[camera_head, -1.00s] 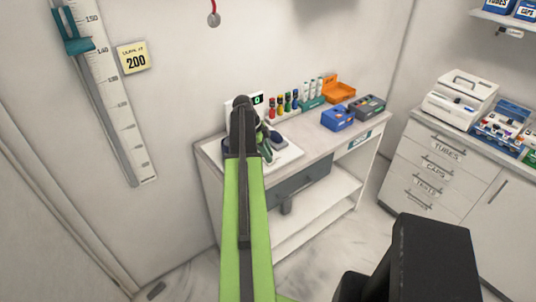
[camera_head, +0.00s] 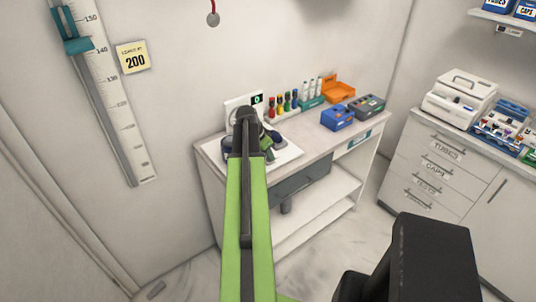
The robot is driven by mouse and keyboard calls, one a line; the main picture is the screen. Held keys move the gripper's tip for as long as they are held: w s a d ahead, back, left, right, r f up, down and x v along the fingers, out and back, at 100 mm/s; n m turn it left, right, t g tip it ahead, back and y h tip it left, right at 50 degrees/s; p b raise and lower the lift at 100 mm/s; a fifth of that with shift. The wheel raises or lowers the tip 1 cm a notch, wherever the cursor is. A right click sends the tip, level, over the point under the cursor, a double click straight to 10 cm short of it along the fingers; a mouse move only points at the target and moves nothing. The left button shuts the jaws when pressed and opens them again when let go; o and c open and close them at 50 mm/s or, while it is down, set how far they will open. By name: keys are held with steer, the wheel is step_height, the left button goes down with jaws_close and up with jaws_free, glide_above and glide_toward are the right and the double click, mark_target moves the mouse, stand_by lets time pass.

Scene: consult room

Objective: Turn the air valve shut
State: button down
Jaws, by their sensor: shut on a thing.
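My gripper (camera_head: 267,150) is at the end of my green arm, low over a white board (camera_head: 291,153) on the desk. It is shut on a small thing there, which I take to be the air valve. The valve itself is mostly hidden behind my wrist and fingers, so its turn position cannot be seen. A white gauge box (camera_head: 232,105) with a black display (camera_head: 257,99) stands just behind my gripper. The display shows a green digit that looks like 0. A dark blue piece, partly covered by my arm, lies on the board.
The desk (camera_head: 325,141) holds a row of coloured-cap tubes, an orange open box (camera_head: 339,90), a blue box (camera_head: 337,118) and a grey box (camera_head: 367,105). A yellow note (camera_head: 134,60) on the wall reads 200. A drawer cabinet (camera_head: 432,165) stands to the right.

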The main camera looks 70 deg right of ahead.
steer(key=n+t, duration=0.1)
steer(key=n, duration=0.3)
steer(key=shift+s+a+n+t, duration=0.15)
steer(key=shift+n+t, duration=0.15)
steer(key=shift+t, duration=0.1)
steer(key=shift+n+t, duration=0.7)
steer(key=shift+n, duration=1.2)
steer(key=shift+s, duration=0.1)
steer(key=c, duration=1.3)
jaws_free()
steer(key=shift+o, duration=0.2)
steer(key=p+v, duration=1.6)
steer(key=v, duration=0.1)
steer(key=shift+s+a, duration=0.15)
steer(key=shift+a, duration=0.15)
